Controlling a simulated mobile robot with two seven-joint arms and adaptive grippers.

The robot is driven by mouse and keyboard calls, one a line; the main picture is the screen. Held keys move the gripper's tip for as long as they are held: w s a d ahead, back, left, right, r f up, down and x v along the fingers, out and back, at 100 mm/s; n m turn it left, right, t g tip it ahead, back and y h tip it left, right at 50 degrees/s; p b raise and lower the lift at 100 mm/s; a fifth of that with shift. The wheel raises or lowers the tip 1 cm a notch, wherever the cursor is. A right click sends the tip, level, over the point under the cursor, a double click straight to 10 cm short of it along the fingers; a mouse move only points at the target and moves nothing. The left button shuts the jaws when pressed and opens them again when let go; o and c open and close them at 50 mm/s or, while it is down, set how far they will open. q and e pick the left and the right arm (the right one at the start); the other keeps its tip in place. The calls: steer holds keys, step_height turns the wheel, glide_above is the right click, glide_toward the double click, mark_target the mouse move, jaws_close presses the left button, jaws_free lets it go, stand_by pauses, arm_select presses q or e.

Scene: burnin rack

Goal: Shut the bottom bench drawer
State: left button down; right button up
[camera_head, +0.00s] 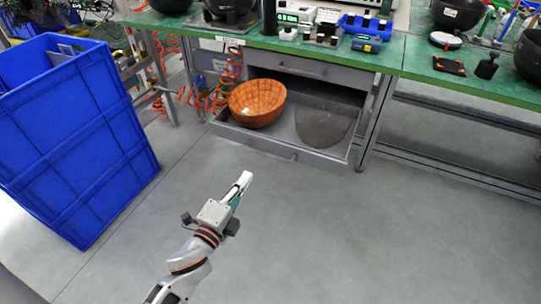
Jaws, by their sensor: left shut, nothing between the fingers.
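The bottom bench drawer (322,162) is pulled out from under the green-topped bench, its grey front with a handle (272,151) facing me. An orange-brown bowl (257,103) sits in its left part, and a dark rounded patch or object shows at its right. My left gripper (245,177) is shut and empty, above the floor in front of the drawer and apart from its front. My right gripper is not in view.
An upper drawer (300,67) looks shut. A large blue crate (75,140) stands at the left. The green bench top (380,58) carries instruments and a blue bin (365,25). Red coiled hoses (205,98) hang left of the drawer. The grey floor (340,240) ahead is clear.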

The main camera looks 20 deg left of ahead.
arm_select(q)
steer(key=b, duration=0.1)
glide_toward(270, 141)
steer(key=w, duration=0.5)
steer(key=shift+w+d+f, duration=0.15)
steer(key=shift+w, duration=0.05)
steer(key=shift+w+b, duration=0.3)
steer(key=shift+w, duration=0.4)
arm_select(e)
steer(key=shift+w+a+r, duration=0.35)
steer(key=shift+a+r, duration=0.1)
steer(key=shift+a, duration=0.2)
